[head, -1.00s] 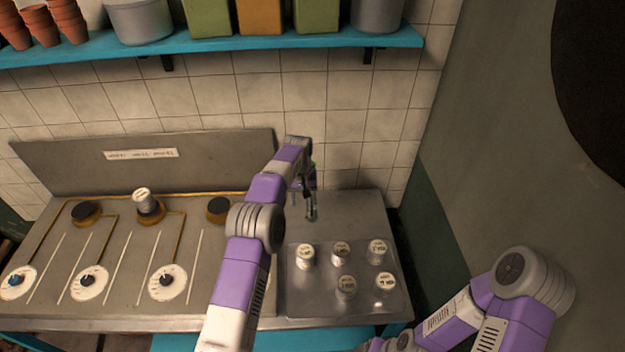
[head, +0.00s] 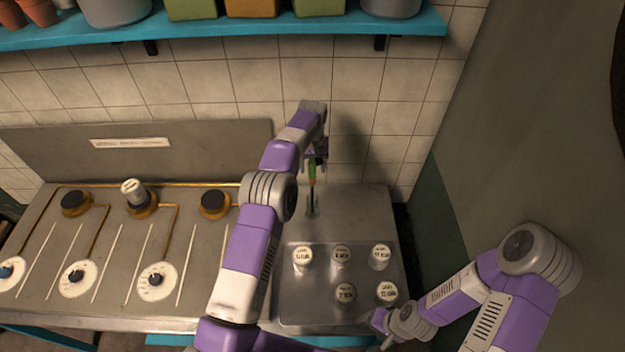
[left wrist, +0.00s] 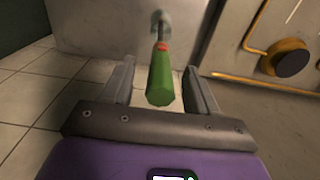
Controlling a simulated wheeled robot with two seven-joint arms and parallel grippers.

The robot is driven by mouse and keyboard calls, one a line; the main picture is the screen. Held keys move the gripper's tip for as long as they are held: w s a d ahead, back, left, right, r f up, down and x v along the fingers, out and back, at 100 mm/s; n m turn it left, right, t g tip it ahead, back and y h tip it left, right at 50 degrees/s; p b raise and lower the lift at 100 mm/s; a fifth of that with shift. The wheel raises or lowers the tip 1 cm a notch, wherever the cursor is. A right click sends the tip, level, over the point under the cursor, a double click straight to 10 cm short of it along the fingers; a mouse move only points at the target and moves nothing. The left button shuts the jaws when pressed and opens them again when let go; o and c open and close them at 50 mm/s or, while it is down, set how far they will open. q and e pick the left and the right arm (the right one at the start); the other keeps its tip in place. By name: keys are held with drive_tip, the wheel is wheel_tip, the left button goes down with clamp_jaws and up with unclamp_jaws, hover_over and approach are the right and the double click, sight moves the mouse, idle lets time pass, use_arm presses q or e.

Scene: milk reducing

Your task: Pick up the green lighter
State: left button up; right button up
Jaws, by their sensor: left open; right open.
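The green lighter (left wrist: 160,82) has a green handle, a red band and a thin grey shaft. In the left wrist view the handle lies between the fingers of my left gripper (left wrist: 160,88), with gaps on both sides. The gripper is open. In the head view the lighter (head: 312,172) shows just below my left gripper (head: 315,158), over the back of the metal counter. I cannot tell whether its grey tip touches the counter. My right gripper (head: 387,341) is open, small and partly cut off at the bottom edge.
Several labelled jars (head: 343,256) stand on a metal tray (head: 320,312) in front of the lighter. A jar (head: 134,192) sits on the middle burner at left, above the dials (head: 157,280). A tiled wall (head: 350,95) and a blue shelf (head: 210,38) are behind.

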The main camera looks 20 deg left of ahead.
use_arm(q)
drive_tip(key=shift+s+f, duration=0.1)
drive_tip(key=shift+f, duration=1.25)
clamp_jaws()
drive_tip(key=shift+r, duration=0.2)
